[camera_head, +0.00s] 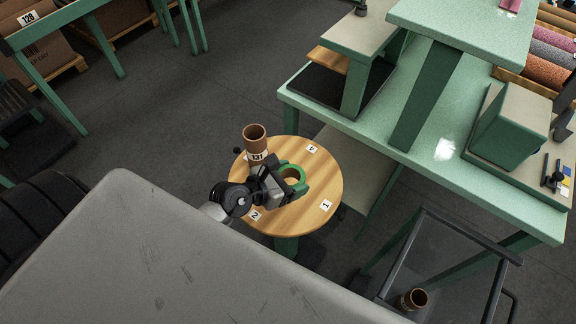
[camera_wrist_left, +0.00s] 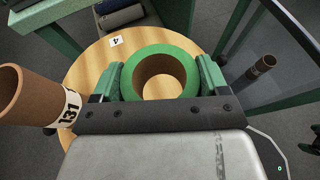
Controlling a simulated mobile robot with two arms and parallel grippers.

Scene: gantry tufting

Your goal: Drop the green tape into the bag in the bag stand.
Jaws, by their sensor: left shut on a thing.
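The green tape (camera_head: 296,168) is a green ring with a brown core. It is between the two fingers of my left gripper (camera_head: 289,180), which is shut on it over the round wooden table (camera_head: 318,163). The left wrist view shows the tape (camera_wrist_left: 158,52) with one green finger on either side. I cannot tell whether the tape touches the tabletop. A dark-framed stand (camera_head: 462,234) with see-through sides at the lower right looks like the bag stand; a brown tube (camera_head: 414,299) is inside it. My right gripper is not in view.
A brown tube labelled 131 (camera_head: 255,140) stands on the round table close to my left gripper. A green workbench (camera_head: 400,150) with shelves stands behind and to the right. A grey surface (camera_head: 150,255) fills the lower left. Open dark floor (camera_head: 190,100) lies behind the round table.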

